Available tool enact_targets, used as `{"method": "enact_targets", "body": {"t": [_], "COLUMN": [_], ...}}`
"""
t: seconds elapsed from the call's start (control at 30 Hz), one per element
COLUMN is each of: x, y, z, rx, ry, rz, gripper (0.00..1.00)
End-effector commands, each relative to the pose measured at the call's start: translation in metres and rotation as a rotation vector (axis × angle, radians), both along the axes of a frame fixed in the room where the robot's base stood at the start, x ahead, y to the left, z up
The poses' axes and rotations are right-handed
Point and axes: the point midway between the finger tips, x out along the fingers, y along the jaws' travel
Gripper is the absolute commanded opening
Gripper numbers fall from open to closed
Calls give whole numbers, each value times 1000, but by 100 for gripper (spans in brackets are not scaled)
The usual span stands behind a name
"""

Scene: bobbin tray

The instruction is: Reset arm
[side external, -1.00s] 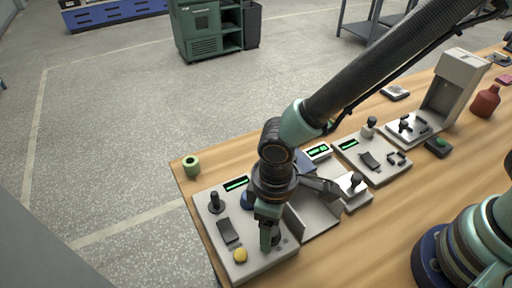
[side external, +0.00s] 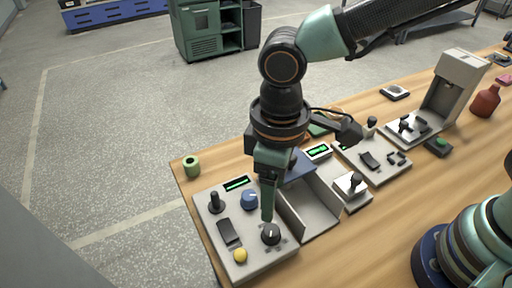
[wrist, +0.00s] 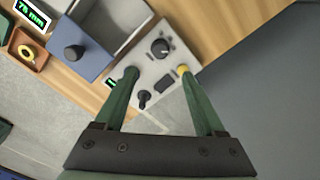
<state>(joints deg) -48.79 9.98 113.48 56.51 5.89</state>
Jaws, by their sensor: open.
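My gripper (side external: 267,218) is raised above the front-left control panel (side external: 262,264), its fingers pointing down beside the black dial (side external: 271,234). In the wrist view its two green fingers (wrist: 156,73) are spread with nothing between them. The panel shows a blue knob (side external: 249,199), a black lever (side external: 215,203), a black rocker switch (side external: 228,231), a yellow button (side external: 240,255) and a small green display (side external: 236,184). In the wrist view the right fingertip overlaps the yellow button (wrist: 183,71), and the dial (wrist: 160,47) is beyond the fingertips.
More control boxes (side external: 375,158) and a grey dispenser (side external: 459,85) line the bench. A green ring-shaped bobbin (side external: 191,166) sits at the left edge.

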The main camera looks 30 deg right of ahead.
Motion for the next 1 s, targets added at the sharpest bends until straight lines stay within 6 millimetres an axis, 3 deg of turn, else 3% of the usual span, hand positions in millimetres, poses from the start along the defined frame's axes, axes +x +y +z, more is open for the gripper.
{"method": "enact_targets", "body": {"t": [0.43,0.57,0.67,0.83,1.0], "x": [0,8,23,50,57], "y": [0,-11,-36,-107,-181], "z": [9,16,29,60,81], "rx": [0,16,48,117,162], "ry": [0,-14,-47,-146,-263], "rz": [-1,-32,-101,-283,-465], "gripper": [72,72,72,72,72]}}
